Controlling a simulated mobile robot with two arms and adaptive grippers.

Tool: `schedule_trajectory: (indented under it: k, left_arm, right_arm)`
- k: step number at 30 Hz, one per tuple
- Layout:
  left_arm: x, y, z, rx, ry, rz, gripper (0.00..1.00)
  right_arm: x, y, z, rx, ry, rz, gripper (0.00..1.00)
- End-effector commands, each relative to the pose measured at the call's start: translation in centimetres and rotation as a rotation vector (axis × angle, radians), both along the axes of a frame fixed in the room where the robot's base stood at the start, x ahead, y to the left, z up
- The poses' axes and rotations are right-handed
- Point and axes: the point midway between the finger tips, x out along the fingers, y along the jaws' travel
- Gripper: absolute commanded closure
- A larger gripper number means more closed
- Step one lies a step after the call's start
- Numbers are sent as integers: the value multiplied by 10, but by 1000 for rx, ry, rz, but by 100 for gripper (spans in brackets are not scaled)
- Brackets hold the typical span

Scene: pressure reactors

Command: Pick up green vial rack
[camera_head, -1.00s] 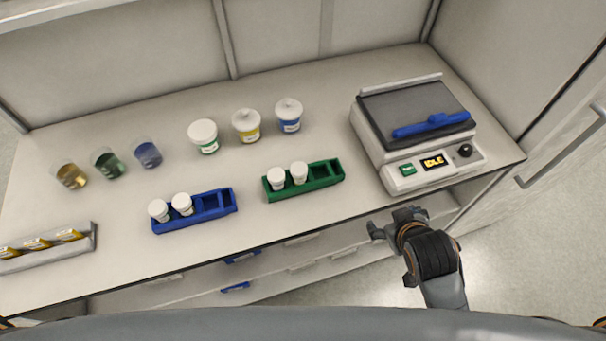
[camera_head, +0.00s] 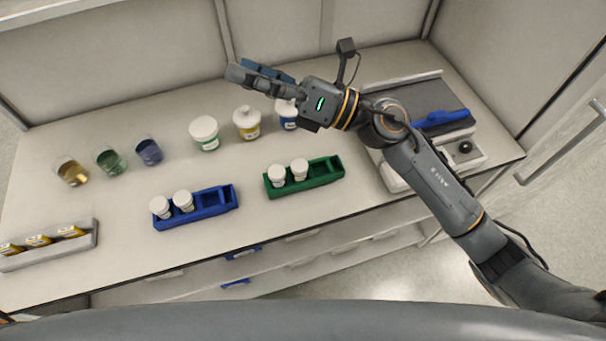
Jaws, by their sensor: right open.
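The green vial rack (camera_head: 313,182) lies on the bench at centre. Two white-capped vials stand in its left part, and its right part is empty. My right gripper (camera_head: 244,71) is open and empty, reaching in from the right. It is well behind the rack in the picture, over the back of the bench above the row of jars, and does not touch the rack. My left gripper is not in view.
A blue vial rack (camera_head: 205,212) with two vials lies left of the green one. Jars (camera_head: 204,134) and beakers (camera_head: 109,161) stand behind. A grey device (camera_head: 470,152) stands at right, partly covered by my arm. A grey tray (camera_head: 84,246) lies at far left.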

Motion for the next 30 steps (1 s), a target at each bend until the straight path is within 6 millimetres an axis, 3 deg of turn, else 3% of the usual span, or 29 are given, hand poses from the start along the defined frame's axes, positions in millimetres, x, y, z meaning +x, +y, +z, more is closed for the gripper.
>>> schedule_trajectory:
  k: [2, 5, 9, 12, 15, 20, 30]
  left_arm:
    - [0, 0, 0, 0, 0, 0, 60]
    - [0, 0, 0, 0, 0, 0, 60]
    - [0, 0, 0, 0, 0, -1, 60]
    - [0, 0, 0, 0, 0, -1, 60]
    - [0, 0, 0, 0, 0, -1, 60]
    - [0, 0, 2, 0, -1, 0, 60]
    - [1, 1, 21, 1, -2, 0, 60]
  right_arm:
    - [-13, 15, -28, -227, -203, 114, 17]
    - [-20, 11, -76, -522, -417, 260, 17]
    - [-5, -31, -136, -918, -623, 448, 17]
    - [11, -72, -160, -1148, -695, 552, 17]
    - [24, -107, -171, -1309, -723, 628, 17]
    - [33, -133, -178, -1427, -728, 686, 17]
    - [25, -113, -233, -1434, -725, 696, 17]
